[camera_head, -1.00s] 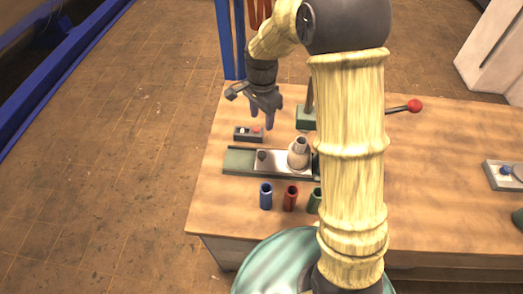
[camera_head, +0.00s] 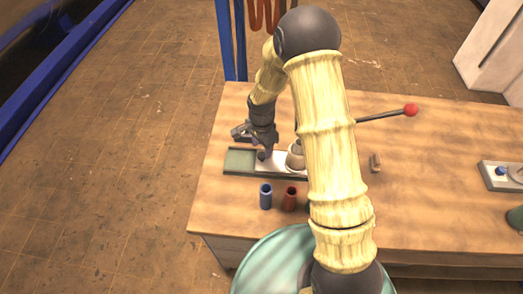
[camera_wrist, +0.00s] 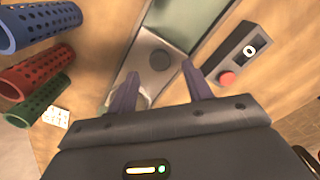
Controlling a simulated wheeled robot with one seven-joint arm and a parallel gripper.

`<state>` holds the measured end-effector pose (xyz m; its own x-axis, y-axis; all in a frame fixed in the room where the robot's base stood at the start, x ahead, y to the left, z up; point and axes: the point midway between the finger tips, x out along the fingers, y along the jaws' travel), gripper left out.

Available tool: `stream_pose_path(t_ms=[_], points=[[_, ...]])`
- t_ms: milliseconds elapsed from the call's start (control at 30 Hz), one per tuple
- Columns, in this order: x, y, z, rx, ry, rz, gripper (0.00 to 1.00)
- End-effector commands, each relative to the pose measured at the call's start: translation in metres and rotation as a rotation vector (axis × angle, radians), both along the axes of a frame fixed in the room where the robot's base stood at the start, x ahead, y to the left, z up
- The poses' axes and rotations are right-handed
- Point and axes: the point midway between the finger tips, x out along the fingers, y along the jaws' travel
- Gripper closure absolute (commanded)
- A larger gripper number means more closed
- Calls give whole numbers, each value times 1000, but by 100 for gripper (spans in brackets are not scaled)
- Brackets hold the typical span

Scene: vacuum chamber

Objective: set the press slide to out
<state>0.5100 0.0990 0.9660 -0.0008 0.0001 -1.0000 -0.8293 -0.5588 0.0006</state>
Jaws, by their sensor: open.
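The press slide is a silver plate (camera_head: 273,168) on a green base (camera_head: 239,161) near the table's left end. The base's left part is bare. A dark round knob (camera_wrist: 160,60) stands up from the plate in the wrist view. A pale cup-like piece (camera_head: 296,156) stands at the plate's right, partly behind my arm. My gripper (camera_head: 262,150) is open over the plate's left part. In the wrist view its two fingers (camera_wrist: 160,72) are apart, one to each side of the knob in the picture; I cannot tell whether they touch it.
A box with a red button (camera_wrist: 240,55) lies close beside the base. A red-balled lever (camera_head: 411,109) sticks out to the right.

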Motion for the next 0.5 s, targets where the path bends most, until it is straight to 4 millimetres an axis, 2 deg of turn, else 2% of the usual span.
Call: stream_pose_path(t_ms=[233,500], points=[[0,0,-31,0,2,0,50],[0,0,-38,0,-1,0,50]])
